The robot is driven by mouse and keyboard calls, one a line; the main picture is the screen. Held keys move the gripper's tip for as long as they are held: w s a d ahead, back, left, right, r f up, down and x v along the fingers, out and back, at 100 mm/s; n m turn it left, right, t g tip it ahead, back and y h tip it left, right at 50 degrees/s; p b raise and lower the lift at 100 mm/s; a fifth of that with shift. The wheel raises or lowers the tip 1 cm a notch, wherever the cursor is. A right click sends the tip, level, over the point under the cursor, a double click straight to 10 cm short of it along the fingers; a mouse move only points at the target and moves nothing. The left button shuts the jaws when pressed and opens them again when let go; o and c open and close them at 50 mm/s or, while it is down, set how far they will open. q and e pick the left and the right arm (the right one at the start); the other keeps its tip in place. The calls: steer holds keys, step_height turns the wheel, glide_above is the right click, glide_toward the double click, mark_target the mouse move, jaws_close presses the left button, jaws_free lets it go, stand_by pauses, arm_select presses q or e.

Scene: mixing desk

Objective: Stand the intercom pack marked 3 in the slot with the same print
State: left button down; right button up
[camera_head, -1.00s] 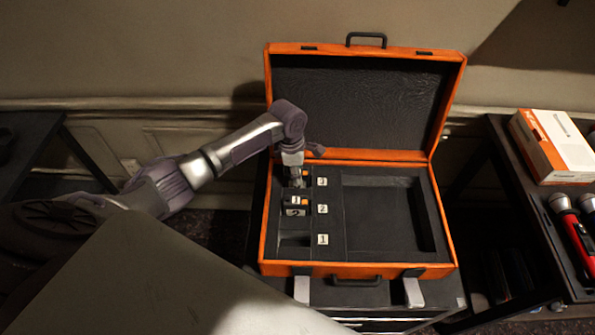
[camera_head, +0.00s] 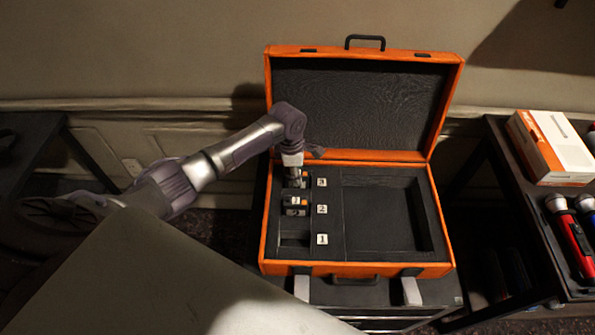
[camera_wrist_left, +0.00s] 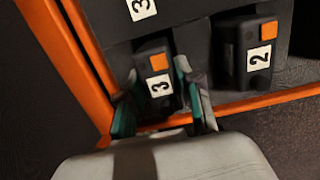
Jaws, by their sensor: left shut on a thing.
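The dark intercom pack marked 3 (camera_wrist_left: 155,62), with an orange patch, is between the fingers of my left gripper (camera_wrist_left: 157,78) in the left wrist view. In the head view my left gripper (camera_head: 295,181) points down at the far end of the slot row, beside the printed 3 (camera_head: 321,183), and mostly hides the pack. That print also shows in the wrist view (camera_wrist_left: 141,9). The pack is upright at the slot marked 3; how deep it sits cannot be told. My left gripper is shut on it. My right gripper is not in view.
The pack marked 2 (camera_wrist_left: 247,55) stands in the neighbouring slot. The slot by the printed 1 (camera_head: 322,239) looks empty. The orange case (camera_head: 360,269) is open, its right tray bare. A side table holds a box (camera_head: 552,148) and microphones (camera_head: 572,233).

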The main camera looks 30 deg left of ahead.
arm_select(q)
steer(key=shift+f, duration=0.25)
stand_by(0.6)
steer(key=c, duration=0.7)
jaws_free()
step_height(320, 180, up, 12)
steer(key=a, duration=0.1)
steer(key=shift+s+a, duration=0.15)
steer(key=shift+s, duration=0.2)
